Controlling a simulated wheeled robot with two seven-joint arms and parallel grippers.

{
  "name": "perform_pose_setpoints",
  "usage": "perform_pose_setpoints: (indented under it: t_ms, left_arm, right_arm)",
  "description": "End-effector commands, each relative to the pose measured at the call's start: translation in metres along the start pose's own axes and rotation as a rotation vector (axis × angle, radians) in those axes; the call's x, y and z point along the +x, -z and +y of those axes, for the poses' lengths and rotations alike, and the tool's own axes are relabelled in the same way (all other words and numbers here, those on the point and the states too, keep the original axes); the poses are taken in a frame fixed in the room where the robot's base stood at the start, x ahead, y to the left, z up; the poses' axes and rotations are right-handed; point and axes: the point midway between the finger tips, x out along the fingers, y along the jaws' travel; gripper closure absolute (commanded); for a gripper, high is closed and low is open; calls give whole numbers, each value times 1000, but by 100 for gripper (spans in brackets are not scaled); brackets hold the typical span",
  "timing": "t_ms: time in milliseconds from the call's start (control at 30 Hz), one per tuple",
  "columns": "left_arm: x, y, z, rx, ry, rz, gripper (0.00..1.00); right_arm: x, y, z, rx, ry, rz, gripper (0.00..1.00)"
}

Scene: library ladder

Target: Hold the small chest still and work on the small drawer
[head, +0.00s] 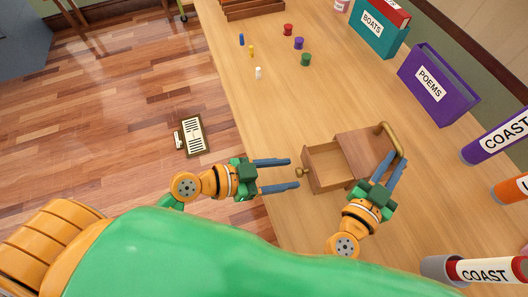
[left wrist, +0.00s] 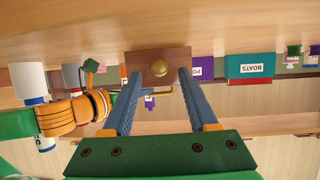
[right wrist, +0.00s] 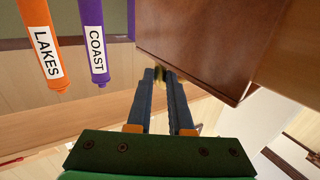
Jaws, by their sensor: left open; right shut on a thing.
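The small wooden chest (head: 362,146) stands on the table in the head view, with a brass handle (head: 384,127) on its right side. Its small drawer (head: 325,160) is partly pulled out toward the left, and the visible inside looks empty. A brass knob (head: 300,172) sits on the drawer front and also shows in the left wrist view (left wrist: 158,68). My left gripper (head: 292,174) is open, its fingertips on either side of the knob and apart from it. My right gripper (head: 396,158) is shut on the brass handle; its fingers hide part of it.
A purple POEMS box (head: 437,84) and a teal BOATS box (head: 379,35) stand along the back. COAST rolls (head: 493,137) lie at the right. Several small coloured pegs (head: 299,43) stand at the far end. The table is clear between pegs and chest. Its left edge drops to the floor.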

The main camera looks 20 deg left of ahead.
Motion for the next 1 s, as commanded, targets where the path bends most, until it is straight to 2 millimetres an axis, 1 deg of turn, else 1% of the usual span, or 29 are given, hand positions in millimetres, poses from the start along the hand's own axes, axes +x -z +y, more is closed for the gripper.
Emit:
perform_pose_setpoints:
  t_ms: [33, 100, 200, 333, 400, 500, 767, 800, 867, 900, 933, 1000]
  left_arm:
    - [-14, -1, 1, 3, -2, -6, 41]
    - [-35, -2, 1, 1, -1, -7, 41]
    - [-62, -2, 1, 0, -2, -7, 41]
    - [-87, -1, 1, -2, -3, -5, 41]
    - [-94, -1, 1, -1, -2, -4, 41]
    - [-98, 0, 0, 2, -3, -2, 41]
    - [-98, 0, 0, 1, -2, -1, 41]
    - [-98, 0, 0, 1, -2, -1, 41]
    - [-98, 0, 0, 1, -2, -1, 41]
    - [-98, 0, 0, 1, -2, -1, 41]
    - [-98, 0, 0, 1, -2, -1, 41]
    - [-98, 0, 0, 1, -2, -1, 41]
  right_arm:
    - [0, 0, 0, 0, 0, 1, 100]
    - [0, 0, 0, 0, 0, 1, 100]
    - [0, 0, 0, 0, 0, 1, 100]
    - [0, 0, 0, 0, 0, 1, 100]
    - [0, 0, 0, 0, 0, 1, 100]
    - [0, 0, 0, 0, 0, 1, 100]
    - [0, 0, 0, 0, 0, 1, 100]
    - [0, 0, 0, 0, 0, 1, 78]
    - [0, 0, 0, 0, 0, 1, 62]
    - [0, 0, 0, 0, 0, 1, 51]
    - [0, 0, 0, 0, 0, 1, 46]
    - [0, 0, 0, 0, 0, 0, 46]
